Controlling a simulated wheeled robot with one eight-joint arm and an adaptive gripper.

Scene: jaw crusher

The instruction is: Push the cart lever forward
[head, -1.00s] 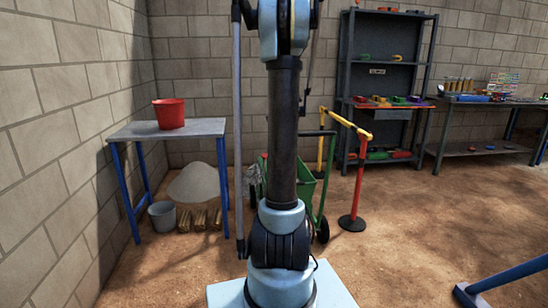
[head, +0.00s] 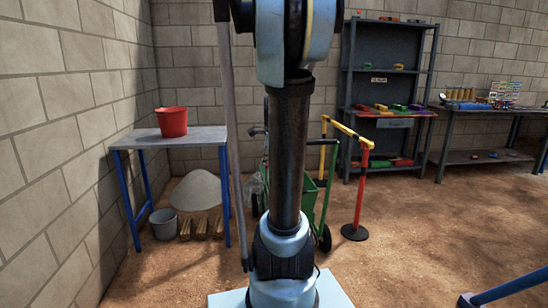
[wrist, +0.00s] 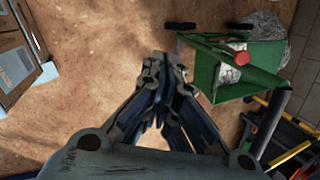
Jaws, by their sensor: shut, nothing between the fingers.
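The green cart (head: 322,196) stands on the dirt floor behind my arm in the head view, partly hidden by it. In the wrist view the green cart (wrist: 205,75) is at the upper right, with crumpled silvery material in it. A red round knob (wrist: 236,58) shows at the cart; it may be the lever's end, but I cannot tell. A dark bar (wrist: 272,120) slants down from the cart's right side. My gripper (wrist: 166,85) is shut and empty, left of the cart and apart from the knob. It is out of the head view.
A yellow rail on a red post (head: 358,190) stands right of the cart. A table (head: 205,136) with a red bucket (head: 172,121) is on the left, with a grey bucket (head: 163,223) and a gravel pile below. Shelves (head: 345,90) stand behind. The floor at right is mostly open.

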